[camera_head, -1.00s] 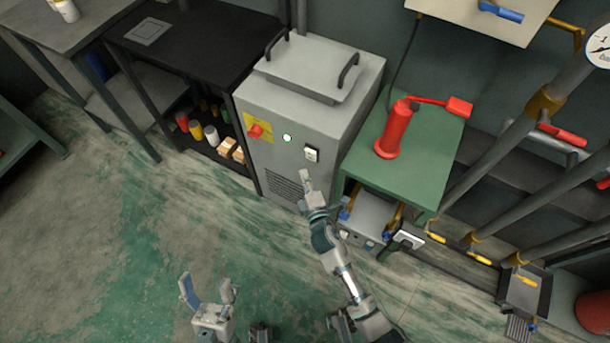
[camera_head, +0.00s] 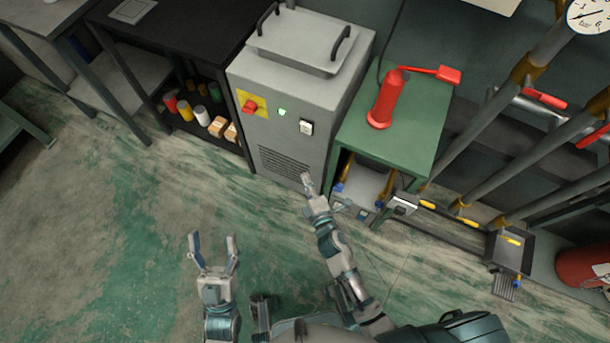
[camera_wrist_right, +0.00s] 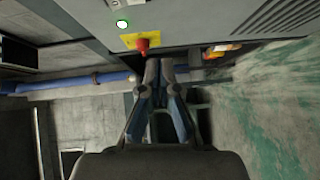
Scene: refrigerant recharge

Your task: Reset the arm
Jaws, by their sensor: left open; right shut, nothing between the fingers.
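In the head view my left gripper (camera_head: 214,250) is open and empty, above the floor at the lower middle. My right gripper (camera_head: 307,181) is shut and empty, in front of the lower front of the grey cabinet (camera_head: 345,75). In the right wrist view my right gripper (camera_wrist_right: 160,68) shows its two fingers together, with nothing between them. The cabinet front carries a red knob on a yellow plate (camera_head: 252,105), a lit green light (camera_head: 281,112) and a white switch (camera_head: 306,127).
A green table (camera_head: 425,115) with a red cylinder (camera_head: 387,100) stands right of the cabinet. Pipes with red handles and a gauge (camera_head: 592,14) are at the right. A black shelf (camera_head: 185,50) holds small cans and boxes at the left. The floor at the lower left is clear.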

